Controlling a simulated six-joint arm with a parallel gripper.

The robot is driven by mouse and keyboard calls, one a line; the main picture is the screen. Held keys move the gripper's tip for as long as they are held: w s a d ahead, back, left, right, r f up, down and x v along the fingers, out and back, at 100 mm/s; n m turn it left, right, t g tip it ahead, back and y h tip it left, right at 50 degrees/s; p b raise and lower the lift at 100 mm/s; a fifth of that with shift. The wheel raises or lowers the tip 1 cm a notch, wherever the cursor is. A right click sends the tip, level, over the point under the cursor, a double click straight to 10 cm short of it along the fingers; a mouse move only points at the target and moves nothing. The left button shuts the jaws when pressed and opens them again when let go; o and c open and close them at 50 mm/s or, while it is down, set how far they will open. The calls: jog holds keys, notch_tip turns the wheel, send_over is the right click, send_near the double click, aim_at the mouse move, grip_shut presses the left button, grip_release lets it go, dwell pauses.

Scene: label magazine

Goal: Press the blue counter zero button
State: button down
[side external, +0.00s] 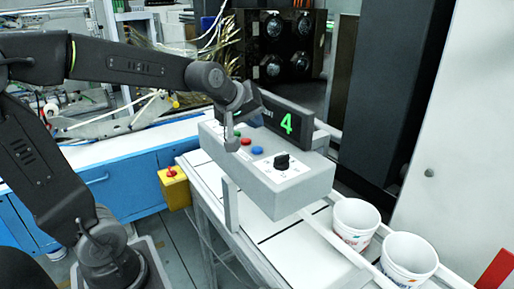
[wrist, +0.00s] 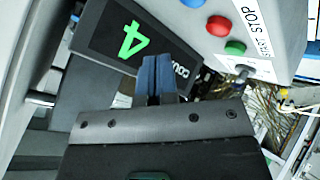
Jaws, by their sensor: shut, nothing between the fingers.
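The blue button (side external: 257,150) sits on the sloped top of a grey control box (side external: 300,195), right of the red button (side external: 246,142). The blue button is partly cut off at the top edge of the wrist view (wrist: 192,3). The counter display (side external: 287,123) behind the buttons shows a green 4, also seen in the wrist view (wrist: 130,40). My gripper (side external: 231,145) is shut and empty, by the left part of the panel, left of the blue button. Its closed fingers (wrist: 157,70) show in the wrist view, apart from the blue button.
A green button (side external: 237,133), a black knob (side external: 282,161) and a small toggle (wrist: 243,71) share the panel. Two white cups (side external: 356,218) stand at the front right. A yellow box with a red stop button (side external: 173,188) hangs at the left. A dark column (side external: 395,90) stands behind.

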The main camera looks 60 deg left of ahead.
aim_at(254, 148)
jog(key=shift+f, duration=1.7)
jog(key=shift+f, duration=0.1)
dwell(0.7)
jog(key=shift+f, duration=0.3)
jog(key=shift+f, duration=0.55)
dwell(0.7)
jog(key=shift+r, duration=0.95)
jog(key=shift+r, duration=0.1)
jog(key=shift+r, duration=2.45)
